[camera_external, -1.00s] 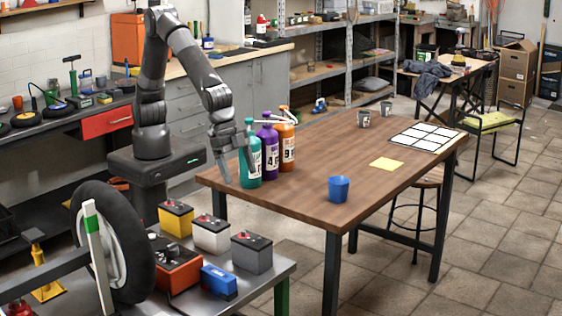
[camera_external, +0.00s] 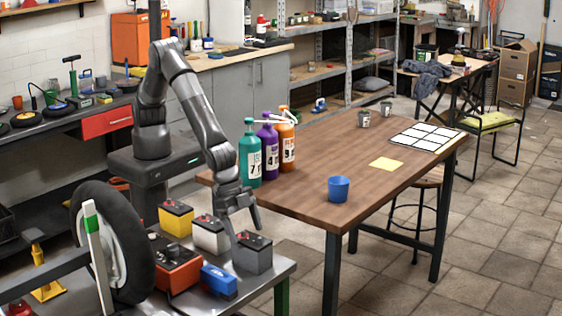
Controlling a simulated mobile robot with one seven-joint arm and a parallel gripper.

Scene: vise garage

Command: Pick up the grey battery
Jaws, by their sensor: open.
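Nothing shows between the fingers.
A white battery (camera_external: 211,238), a yellow battery (camera_external: 175,223), an orange-red battery (camera_external: 178,268) and a blue battery (camera_external: 219,284) stand close on the left. The wooden table (camera_external: 300,205) with bottles (camera_external: 268,150) and a blue cup (camera_external: 338,188) stands behind.

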